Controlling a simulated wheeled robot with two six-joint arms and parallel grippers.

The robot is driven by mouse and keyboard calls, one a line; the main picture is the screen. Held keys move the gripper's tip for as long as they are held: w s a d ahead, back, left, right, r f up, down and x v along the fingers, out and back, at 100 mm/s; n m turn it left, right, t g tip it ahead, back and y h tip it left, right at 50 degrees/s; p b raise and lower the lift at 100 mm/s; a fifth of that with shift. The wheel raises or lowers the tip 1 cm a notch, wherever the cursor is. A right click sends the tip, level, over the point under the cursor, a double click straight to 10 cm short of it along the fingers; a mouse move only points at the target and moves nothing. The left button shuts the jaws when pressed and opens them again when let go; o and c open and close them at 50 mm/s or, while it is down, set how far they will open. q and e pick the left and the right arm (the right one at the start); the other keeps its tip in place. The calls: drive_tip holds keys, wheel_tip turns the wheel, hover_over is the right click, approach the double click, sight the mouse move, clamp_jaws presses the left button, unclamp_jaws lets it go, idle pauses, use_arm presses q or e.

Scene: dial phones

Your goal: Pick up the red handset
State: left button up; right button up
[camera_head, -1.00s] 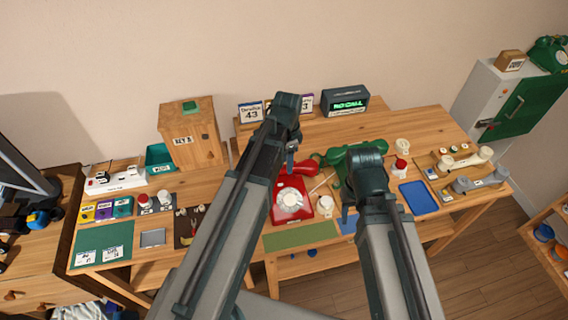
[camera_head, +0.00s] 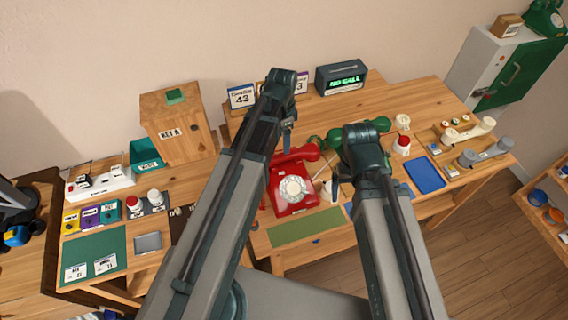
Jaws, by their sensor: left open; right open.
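The red handset (camera_head: 306,153) lies across the top of the red dial phone (camera_head: 289,203) in the middle of the table. Its left part is hidden behind my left arm. My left gripper (camera_head: 287,138) is above the left part of the handset, open, with nothing seen in it. Whether its fingers touch the handset cannot be told. My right gripper (camera_head: 335,190) is open and empty, low to the right of the red phone. A green phone handset (camera_head: 376,126) shows behind my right arm.
A green mat (camera_head: 305,228) lies in front of the red phone. A blue tray (camera_head: 424,174) and cream and grey handsets (camera_head: 475,130) are on the right. A NO CALL display (camera_head: 342,80) stands at the back. A wooden box (camera_head: 178,125) stands at the left.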

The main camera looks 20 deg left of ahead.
sight(284, 155)
use_arm(q)
wheel_tip(284, 155, down, 4)
drive_tip(key=b, duration=0.3)
drive_tip(key=shift+f, duration=0.2)
drive_tip(key=f+b, duration=0.5)
drive_tip(key=shift+w+d, duration=0.15)
drive_tip(key=shift+w, duration=0.15)
clamp_jaws()
